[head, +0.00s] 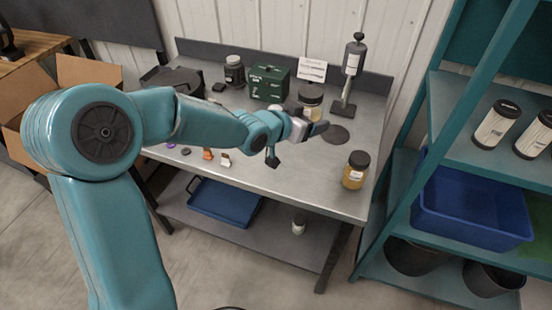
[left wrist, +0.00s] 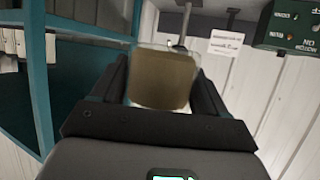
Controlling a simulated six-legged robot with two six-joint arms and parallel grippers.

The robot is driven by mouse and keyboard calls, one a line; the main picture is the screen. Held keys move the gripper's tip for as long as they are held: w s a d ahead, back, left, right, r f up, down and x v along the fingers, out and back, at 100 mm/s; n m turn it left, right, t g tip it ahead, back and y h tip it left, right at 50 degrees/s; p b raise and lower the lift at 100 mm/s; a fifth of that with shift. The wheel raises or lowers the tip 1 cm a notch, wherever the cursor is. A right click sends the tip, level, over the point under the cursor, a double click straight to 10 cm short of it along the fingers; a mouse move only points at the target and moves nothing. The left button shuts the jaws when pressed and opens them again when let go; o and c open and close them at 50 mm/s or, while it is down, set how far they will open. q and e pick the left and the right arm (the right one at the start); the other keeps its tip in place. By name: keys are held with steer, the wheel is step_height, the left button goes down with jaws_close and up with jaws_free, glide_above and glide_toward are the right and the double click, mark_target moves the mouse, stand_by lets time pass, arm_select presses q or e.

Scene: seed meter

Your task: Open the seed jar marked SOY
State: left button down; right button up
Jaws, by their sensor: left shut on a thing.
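My left gripper (head: 310,115) is over the back middle of the metal bench. It is shut on a jar (head: 311,99) with a dark lid and pale tan contents. In the left wrist view a blurred tan body (left wrist: 162,82) fills the space between the two dark fingers. The gripper hides the lower part of the jar in the head view, so I cannot tell whether it touches the bench. No SOY marking is readable on it. My right gripper is not in view.
An amber jar (head: 356,170) with a dark lid stands near the bench's right front edge. A stand (head: 350,75), a sign (head: 313,69), a green box (head: 268,83) and another jar (head: 234,71) are at the back.

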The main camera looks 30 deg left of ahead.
arm_select(q)
steer(key=a+r+n+y, duration=0.1)
steer(key=a+r+y, duration=0.15)
steer(key=a, duration=0.65)
steer(key=shift+h, duration=0.25)
steer(key=f, duration=1.5)
steer(key=shift+s+f, duration=0.1)
steer(key=shift+s, duration=0.15)
steer(key=shift+f, duration=2.25)
steer(key=shift+f+b, duration=0.1)
steer(key=shift+b, duration=0.25)
jaws_free()
